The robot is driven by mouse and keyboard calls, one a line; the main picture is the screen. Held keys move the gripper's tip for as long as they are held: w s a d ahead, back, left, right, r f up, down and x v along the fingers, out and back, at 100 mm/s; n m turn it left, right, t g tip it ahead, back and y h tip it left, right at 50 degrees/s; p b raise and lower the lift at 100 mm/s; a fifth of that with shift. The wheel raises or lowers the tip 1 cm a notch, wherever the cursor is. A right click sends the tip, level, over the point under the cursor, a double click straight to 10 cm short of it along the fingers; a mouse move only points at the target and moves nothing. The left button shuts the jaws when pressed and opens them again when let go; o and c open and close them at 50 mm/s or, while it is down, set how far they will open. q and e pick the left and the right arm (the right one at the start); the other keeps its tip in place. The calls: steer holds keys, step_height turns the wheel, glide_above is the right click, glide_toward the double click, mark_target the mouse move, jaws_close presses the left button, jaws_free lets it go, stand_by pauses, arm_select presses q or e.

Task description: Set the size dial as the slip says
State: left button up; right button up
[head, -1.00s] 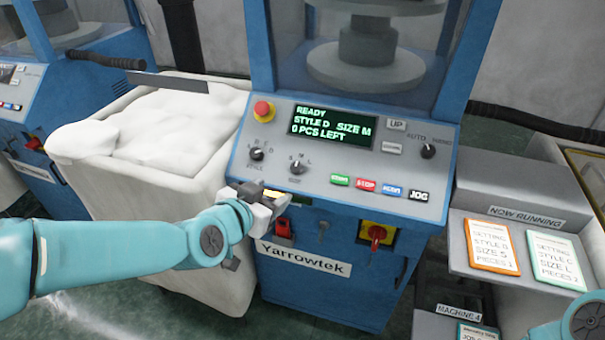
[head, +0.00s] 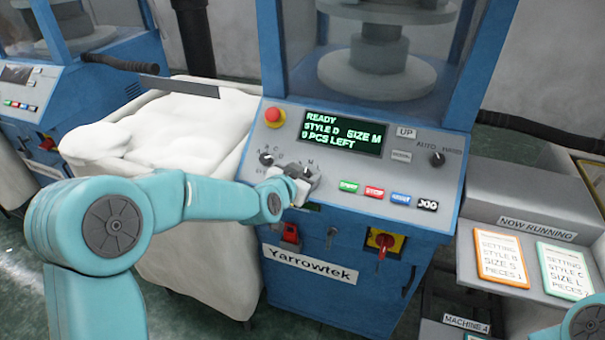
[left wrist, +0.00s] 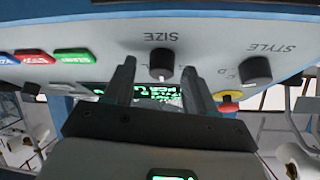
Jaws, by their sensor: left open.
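The size dial (left wrist: 161,63) is a dark knob on the sloped grey panel, under the word SIZE in the upside-down left wrist view. My left gripper (head: 305,174) is open at the panel, its fingers on either side of the dial; I cannot tell whether they touch it. In the head view the gripper mostly hides the dial. The display (head: 343,131) reads READY, STYLE D, SIZE M, 0 PCS LEFT. An orange-edged slip (head: 501,257) appears to read STYLE B, SIZE S; a green-edged slip (head: 566,270) reads STYLE C, SIZE L. My right gripper is out of view.
The style dial (head: 266,159) and red emergency button (head: 274,117) sit left of the display. Coloured buttons (head: 374,192) lie right of the gripper. A red-and-yellow switch (head: 383,242) is below. A bin of white material (head: 165,130) stands left of the machine.

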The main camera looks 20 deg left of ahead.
arm_select(q)
jaws_close()
stand_by(0.3)
steer(key=n+y+p, duration=0.1)
steer(key=n, duration=0.1)
steer(key=n+y+p, duration=0.1)
steer(key=n+p, duration=0.1)
steer(key=n, duration=0.1)
steer(key=shift+d+r+y, duration=0.15)
steer(key=shift+d+y, duration=0.05)
steer(key=shift+y, duration=0.2)
steer(key=shift+w+n+g+y+p, duration=0.1)
steer(key=shift+n+g+y+p, duration=0.15)
steer(key=shift+n+y+p, duration=0.8)
steer(key=shift+n+g+y+p, duration=0.15)
steer(key=shift+n+g+p, duration=0.15)
steer(key=shift+n, duration=1.45)
